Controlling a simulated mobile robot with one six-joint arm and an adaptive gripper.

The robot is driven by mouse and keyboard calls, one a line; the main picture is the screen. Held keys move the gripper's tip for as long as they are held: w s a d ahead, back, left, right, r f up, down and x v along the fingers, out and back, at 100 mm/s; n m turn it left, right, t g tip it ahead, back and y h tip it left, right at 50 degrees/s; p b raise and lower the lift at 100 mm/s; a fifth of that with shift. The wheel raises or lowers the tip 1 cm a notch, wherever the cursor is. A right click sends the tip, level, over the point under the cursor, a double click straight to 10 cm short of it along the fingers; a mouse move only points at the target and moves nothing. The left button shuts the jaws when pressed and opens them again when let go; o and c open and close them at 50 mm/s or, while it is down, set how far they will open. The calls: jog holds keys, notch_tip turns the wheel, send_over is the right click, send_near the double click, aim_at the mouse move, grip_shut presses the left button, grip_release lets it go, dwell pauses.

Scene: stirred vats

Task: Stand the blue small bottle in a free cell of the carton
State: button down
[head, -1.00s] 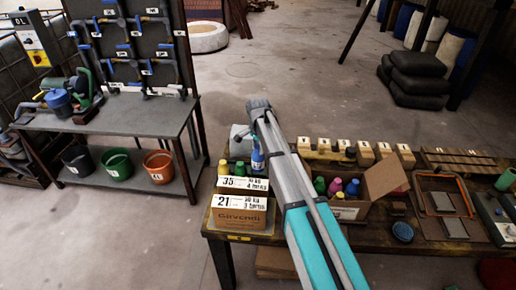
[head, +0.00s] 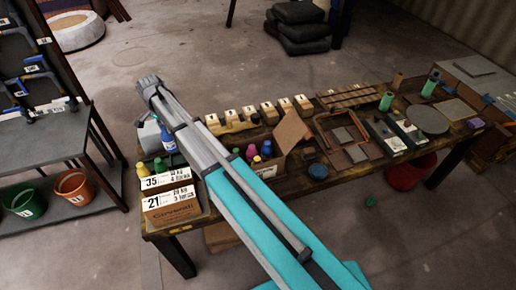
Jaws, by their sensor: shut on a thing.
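The blue small bottle (head: 168,141) is at the left end of the bench, just above and behind a box with a yellow and a green bottle. My gripper (head: 163,122) is at the far end of my arm, shut on this bottle near its top; the fingers are small and partly hidden by the arm. The open carton (head: 266,170), with a raised flap, stands right of my arm and holds several bottles, green, pink and blue among them. Its cells are too small to tell, and its left part is close to my arm.
Stacked boxes marked 35 (head: 156,182) and 21 (head: 158,203) stand at the bench's left end. Numbered wooden blocks (head: 267,112) line the back. A tray (head: 342,137) and a dark blue round thing (head: 318,171) lie right of the carton.

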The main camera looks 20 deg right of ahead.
notch_tip(320, 180, up, 5)
jog(key=p, duration=0.4)
jog(key=shift+r, duration=0.1)
jog(key=shift+a, duration=0.15)
